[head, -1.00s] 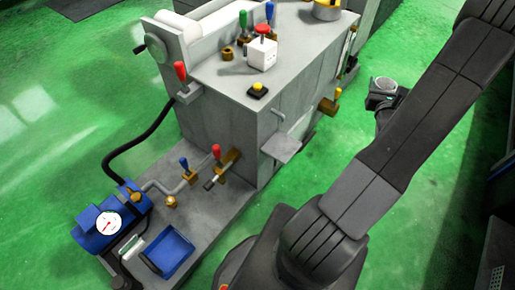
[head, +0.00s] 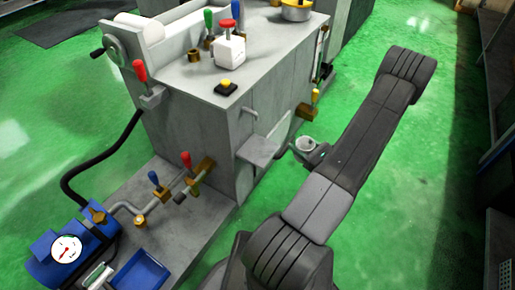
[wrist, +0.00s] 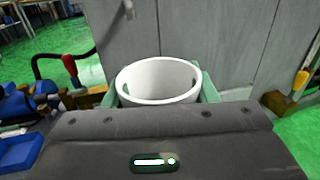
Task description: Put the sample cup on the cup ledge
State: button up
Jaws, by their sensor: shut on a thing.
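The sample cup is a white, open-topped round cup (wrist: 159,84), upright in the wrist view. My gripper (wrist: 158,92) is shut on it, with a greenish finger on either side. In the head view the cup (head: 306,144) shows small at the end of my arm, just right of the cup ledge. The ledge is a small grey shelf (head: 258,152) on the side of the grey machine, and nothing is seen on it. A gap shows between cup and ledge in the head view. The cup's lower part is hidden by my gripper in the wrist view.
The grey grinder body (head: 215,120) stands left of my arm. A yellow-handled lever (head: 314,98) sticks out beyond the ledge. Red (head: 187,160) and blue levers, a pipe and a blue tray (head: 140,272) lie to the near left. Green floor is clear on the right.

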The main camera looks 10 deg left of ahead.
jog(key=w+a, duration=0.2)
jog(key=a, duration=0.3)
jog(key=w+a+f+b, duration=0.1)
jog(key=w+a, duration=0.1)
jog(key=a, duration=0.4)
jog(key=w+a+f, duration=0.1)
jog(key=w+a, duration=0.1)
jog(key=a, duration=0.4)
jog(key=shift+w+a+b, duration=0.15)
jog(key=shift+a+b, duration=0.05)
jog(key=shift+b, duration=0.2)
notch_tip(320, 180, down, 4)
jog(key=shift+f+b, duration=0.2)
jog(key=shift+b, duration=0.3)
jog(key=shift+a+f, duration=0.2)
jog(key=shift+f, duration=0.05)
jog(key=shift+f+b, duration=0.2)
jog(key=shift+b, duration=0.1)
jog(key=o, duration=1)
jog(key=shift+c, duration=0.2)
jog(key=shift+r, duration=0.2)
